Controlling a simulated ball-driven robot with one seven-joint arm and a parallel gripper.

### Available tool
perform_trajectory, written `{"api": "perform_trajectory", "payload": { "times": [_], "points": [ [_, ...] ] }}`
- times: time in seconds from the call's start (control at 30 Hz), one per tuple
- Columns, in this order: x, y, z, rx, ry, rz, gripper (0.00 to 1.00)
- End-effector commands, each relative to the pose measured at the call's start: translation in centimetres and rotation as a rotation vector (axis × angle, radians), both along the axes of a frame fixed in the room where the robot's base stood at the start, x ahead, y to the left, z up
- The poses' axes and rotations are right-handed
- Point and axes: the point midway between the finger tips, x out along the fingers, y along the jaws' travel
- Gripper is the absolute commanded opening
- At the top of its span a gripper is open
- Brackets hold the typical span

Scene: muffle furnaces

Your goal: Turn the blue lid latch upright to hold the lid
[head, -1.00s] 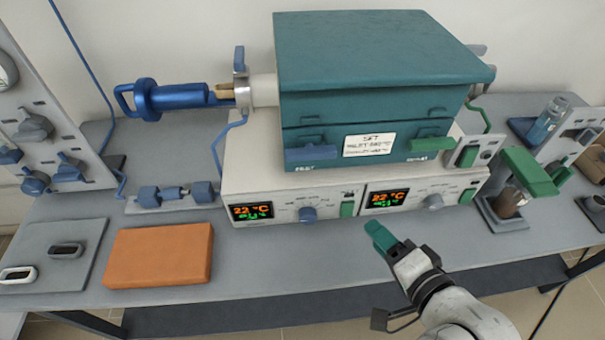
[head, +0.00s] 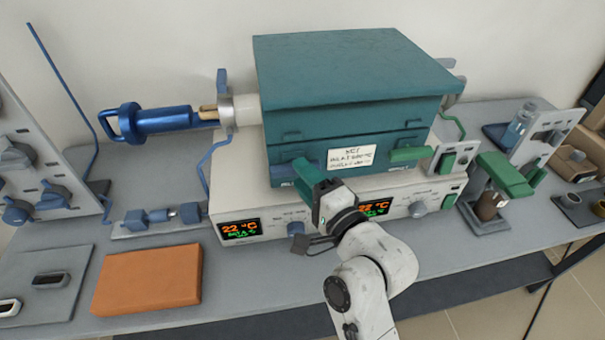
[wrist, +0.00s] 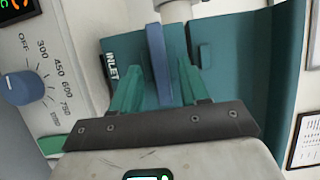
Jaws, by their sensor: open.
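The blue lid latch (head: 282,171) is a bar on the left front of the teal furnace (head: 345,120), below the lid (head: 350,65). It lies level in the head view, with its right part hidden behind my gripper. My gripper (head: 307,170) is at the latch, with green fingers. In the wrist view the blue latch (wrist: 158,65) runs between the two open fingers (wrist: 157,88), with a gap on each side. Whether a finger touches it cannot be told. "INLET" is printed beside it.
A green latch (head: 422,153) lies level on the furnace's right front. Below are a control panel with knobs (head: 418,208) and displays (head: 240,229). An orange block (head: 148,279) lies at the left front. A blue-handled rod (head: 160,120) sticks out left.

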Motion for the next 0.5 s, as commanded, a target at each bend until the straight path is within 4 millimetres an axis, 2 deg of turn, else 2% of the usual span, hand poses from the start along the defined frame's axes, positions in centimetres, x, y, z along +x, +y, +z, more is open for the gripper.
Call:
{"api": "perform_trajectory", "payload": {
  "times": [0.13,0.4,0.5],
  "points": [
    [0.66,0.57,0.04,0.0,0.0,0.001,0.45],
    [0.74,0.64,0.0,0.0,0.0,0.0,0.45],
    [0.74,0.63,0.0,0.0,0.0,0.0,0.37]
  ]
}}
